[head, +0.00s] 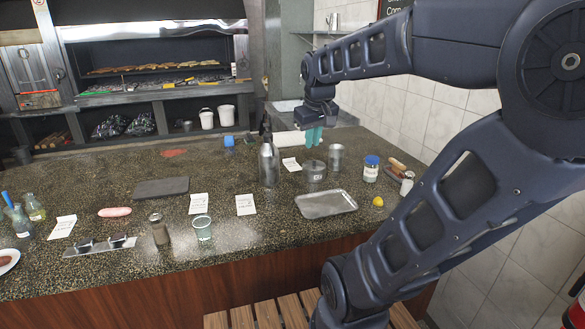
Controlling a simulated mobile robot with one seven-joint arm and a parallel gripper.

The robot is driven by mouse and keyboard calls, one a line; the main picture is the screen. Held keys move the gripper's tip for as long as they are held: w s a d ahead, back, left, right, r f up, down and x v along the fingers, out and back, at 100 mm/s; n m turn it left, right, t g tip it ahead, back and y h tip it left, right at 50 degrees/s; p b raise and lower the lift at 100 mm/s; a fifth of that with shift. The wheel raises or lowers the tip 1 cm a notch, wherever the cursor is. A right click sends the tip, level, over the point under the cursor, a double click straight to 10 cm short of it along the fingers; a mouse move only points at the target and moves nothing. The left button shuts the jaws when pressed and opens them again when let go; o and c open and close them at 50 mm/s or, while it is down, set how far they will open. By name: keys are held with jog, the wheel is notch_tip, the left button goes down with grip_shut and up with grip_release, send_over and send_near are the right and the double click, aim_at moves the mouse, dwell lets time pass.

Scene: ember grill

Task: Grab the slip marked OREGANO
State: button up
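Several white paper slips lie flat on the dark speckled counter (105,262). One slip (62,227) is at the far left, one (198,204) is left of centre, one (245,205) is near the middle, and one (291,164) is farther back by the metal bowl. Their print is too small to read, so I cannot tell which is marked OREGANO. My gripper (314,137) hangs over the back of the counter with its teal fingertips down, above and right of the back slip. Its fingers look close together; I cannot tell whether they are apart. I see nothing held.
A steel bottle (268,162), metal bowl (314,171), metal can (336,158) and blue-lidded jar (371,168) stand around the back slip. A metal tray (326,204), green glass (201,228), shaker (159,229) and dark slab (162,187) lie nearer. Clear counter lies left of the bottle.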

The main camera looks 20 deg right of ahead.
jog(key=w+d+r+n+g, duration=0.1)
jog(key=w+r+n, duration=0.1)
jog(key=w, duration=0.5)
jog(key=w+d+r+n+g, duration=0.1)
jog(key=w+r+n, duration=0.1)
jog(key=w, duration=0.6)
jog(key=n+g+h, duration=0.4)
jog(key=n, duration=0.9)
send_over(291, 161)
jog(key=w+a, duration=0.3)
jog(key=a, duration=0.1)
notch_tip(291, 161, down, 27)
jog(key=shift+d+x, duration=0.15)
jog(key=shift+x, duration=2.4)
jog(key=shift+d+x, duration=0.1)
jog(key=shift+x, duration=2.4)
jog(key=shift+s+r, duration=0.15)
jog(key=shift+r, duration=0.05)
jog(key=shift+c, duration=0.4)
grip_shut()
